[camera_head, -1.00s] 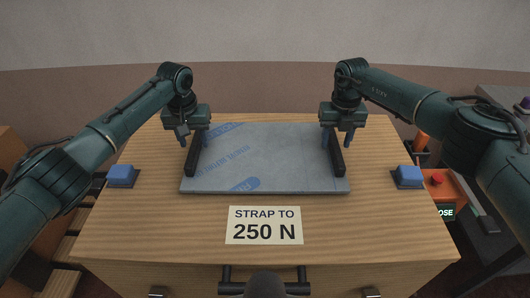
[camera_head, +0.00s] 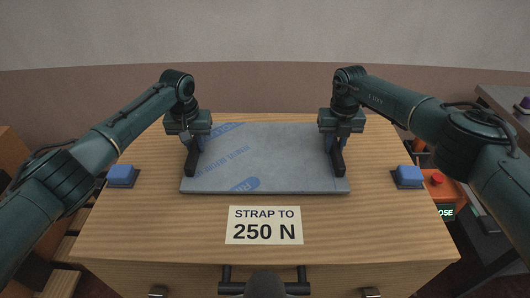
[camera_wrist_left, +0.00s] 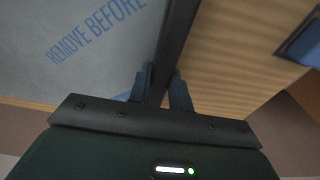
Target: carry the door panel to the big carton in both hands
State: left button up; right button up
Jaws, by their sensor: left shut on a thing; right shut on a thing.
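The door panel (camera_head: 265,165) is a flat grey board with blue print, lying on the wooden table. It has a black bar handle along its left side and another along its right side. My left gripper (camera_head: 190,143) is shut on the left black handle (camera_head: 192,160); in the left wrist view its fingers (camera_wrist_left: 162,88) sit either side of the handle, beside the panel's printed face (camera_wrist_left: 75,50). My right gripper (camera_head: 340,140) is shut on the right black handle (camera_head: 337,158). I cannot make out a big carton for certain.
The table (camera_head: 170,235) bears a "STRAP TO 250 N" label (camera_head: 264,225) in front of the panel. Blue blocks stand at the left (camera_head: 122,175) and right (camera_head: 408,176) edges. An orange box with a red button (camera_head: 437,179) is beyond the right edge.

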pick_arm(q)
grip_shut()
pick_arm(e)
grip_shut()
dwell(0.4)
